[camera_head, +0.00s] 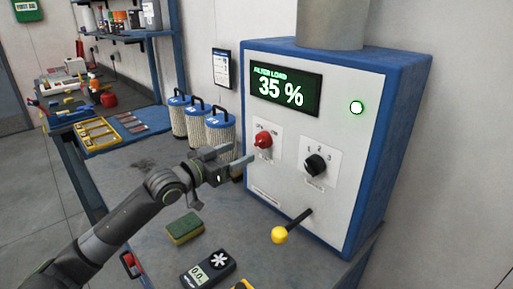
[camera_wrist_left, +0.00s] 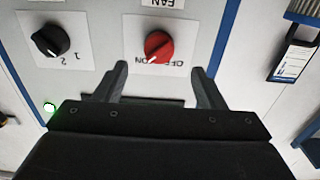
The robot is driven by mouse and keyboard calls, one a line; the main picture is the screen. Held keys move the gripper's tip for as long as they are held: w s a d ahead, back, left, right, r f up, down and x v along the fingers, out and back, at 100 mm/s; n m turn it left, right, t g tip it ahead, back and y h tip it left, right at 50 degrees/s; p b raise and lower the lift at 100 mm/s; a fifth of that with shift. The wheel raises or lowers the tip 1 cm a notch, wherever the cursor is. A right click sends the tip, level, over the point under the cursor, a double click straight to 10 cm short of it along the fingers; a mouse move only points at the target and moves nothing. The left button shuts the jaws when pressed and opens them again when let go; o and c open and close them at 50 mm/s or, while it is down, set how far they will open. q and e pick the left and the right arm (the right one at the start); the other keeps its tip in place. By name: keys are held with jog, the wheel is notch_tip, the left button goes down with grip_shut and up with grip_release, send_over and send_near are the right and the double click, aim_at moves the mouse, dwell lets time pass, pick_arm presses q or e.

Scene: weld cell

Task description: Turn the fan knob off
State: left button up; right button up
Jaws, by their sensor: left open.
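The red fan knob (camera_head: 263,140) sits on a white plate on the front of the blue-and-white filter unit (camera_head: 318,125). It also shows in the left wrist view (camera_wrist_left: 158,46), upside down, with OFF and ON printed beside it and a FAN label. A pale mark on the knob points to the picture's lower left, toward the ON side. My left gripper (camera_head: 242,155) is open and empty in front of the panel, just below the knob in the head view. In the left wrist view its fingers (camera_wrist_left: 160,76) stand apart, with the knob beyond their tips.
A black selector knob (camera_head: 316,165) is right of the fan knob, and a yellow-ended lever (camera_head: 279,235) lies below. A green light (camera_head: 357,107) and a 35 % display (camera_head: 285,90) are lit. Filter cartridges (camera_head: 220,130), a sponge (camera_head: 185,229) and a meter (camera_head: 208,269) are on the bench.

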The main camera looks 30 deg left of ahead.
aim_at(258, 143)
pick_arm(q)
jog(key=p+x, duration=0.1)
jog(key=x, duration=0.6)
jog(key=shift+w+d, duration=0.2)
jog(key=shift+w, duration=0.1)
jog(key=c, duration=1)
